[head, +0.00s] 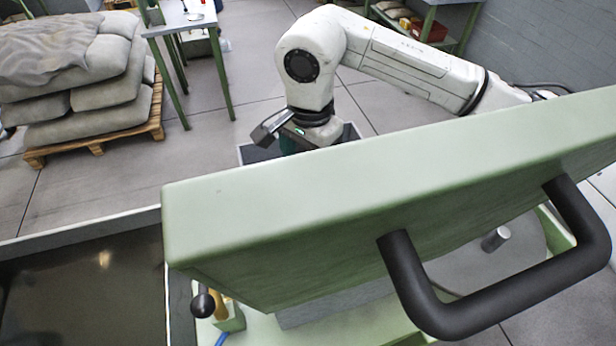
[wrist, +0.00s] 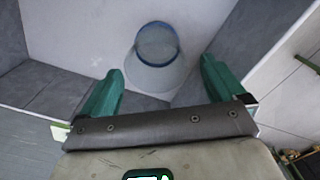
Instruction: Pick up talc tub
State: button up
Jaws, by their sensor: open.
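The talc tub appears to be the round pale object with a blue top (wrist: 158,48) in the wrist view. It stands on a light floor between grey walls. My gripper (wrist: 161,68) has two green fingers spread apart, one on each side of the tub in the picture. I see no contact between the fingers and the tub. In the head view my gripper (head: 291,144) points down into a grey bin (head: 249,153). The green panel in front hides most of the bin, and the tub is not visible there.
A large green panel with a black handle (head: 500,290) fills the front of the head view. A dark, wide tray (head: 80,290) lies at lower left. Sacks on a pallet (head: 95,134) and a green-legged table (head: 182,20) stand behind on open floor.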

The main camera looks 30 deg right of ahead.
jog(key=shift+s+a+f+p, duration=0.15)
jog(key=shift+f+p, duration=0.45)
jog(key=shift+f, duration=0.8)
jog(key=shift+s+f+p, duration=0.1)
jog(key=shift+f+p, duration=0.45)
jog(key=shift+f, duration=0.85)
jog(key=c, duration=1.1)
jog(key=shift+r, duration=0.2)
